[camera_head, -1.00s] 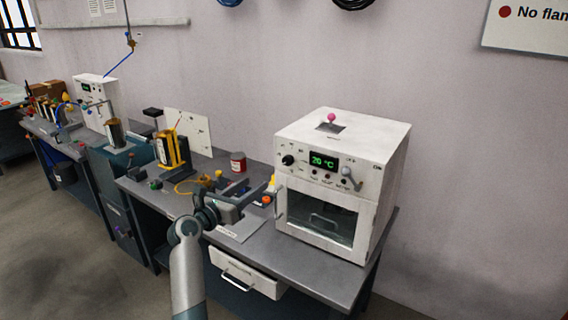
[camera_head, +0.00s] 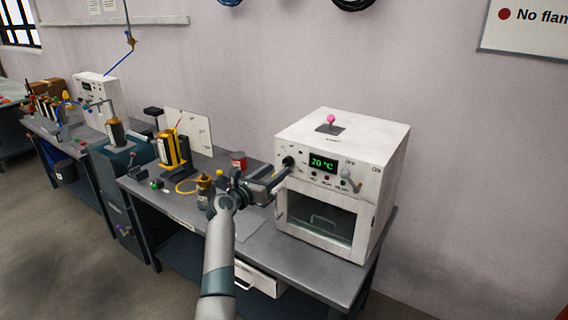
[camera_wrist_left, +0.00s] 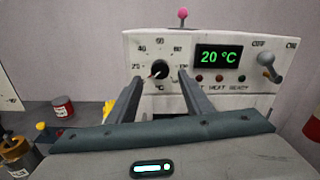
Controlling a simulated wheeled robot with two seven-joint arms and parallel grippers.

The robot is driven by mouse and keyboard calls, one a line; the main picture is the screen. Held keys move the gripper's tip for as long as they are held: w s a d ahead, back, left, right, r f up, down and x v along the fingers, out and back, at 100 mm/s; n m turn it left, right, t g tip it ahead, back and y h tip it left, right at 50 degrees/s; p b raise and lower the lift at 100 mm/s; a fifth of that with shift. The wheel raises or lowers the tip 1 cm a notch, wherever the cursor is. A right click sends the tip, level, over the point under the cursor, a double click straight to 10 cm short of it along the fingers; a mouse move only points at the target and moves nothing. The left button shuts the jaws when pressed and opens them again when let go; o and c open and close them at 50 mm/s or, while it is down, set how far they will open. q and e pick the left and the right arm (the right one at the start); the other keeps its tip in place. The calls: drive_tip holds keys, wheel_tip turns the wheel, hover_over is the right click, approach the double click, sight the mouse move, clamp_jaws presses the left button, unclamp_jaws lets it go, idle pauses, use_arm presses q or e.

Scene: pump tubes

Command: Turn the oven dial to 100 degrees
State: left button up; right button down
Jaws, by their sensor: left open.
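The white oven (camera_head: 345,140) stands on the right part of the bench, with its black dial (camera_head: 288,161) at the left of its front panel. In the left wrist view the dial (camera_wrist_left: 159,69) has a scale around it, and its pointer is toward the lower left. The green display (camera_wrist_left: 218,57) reads 20 °C. My left gripper (camera_head: 284,170) is open in front of the panel. In the wrist view its two fingers (camera_wrist_left: 158,88) reach toward the dial, one on each side; contact cannot be told. My right gripper is not in view.
A lever switch (camera_wrist_left: 268,66) is at the panel's right, between OFF and ON marks. A pink-knobbed stick (camera_head: 331,119) stands on the oven top. A red can (camera_head: 239,160) and a yellow-framed device (camera_head: 172,150) are on the bench to the left.

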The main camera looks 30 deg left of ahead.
sight(286, 163)
use_arm(q)
drive_tip(key=shift+w+d, duration=0.15)
drive_tip(key=shift+w, duration=1.25)
drive_tip(key=shift+w+d, duration=0.15)
drive_tip(key=shift+w, duration=1.25)
drive_tip(key=c, duration=1.1)
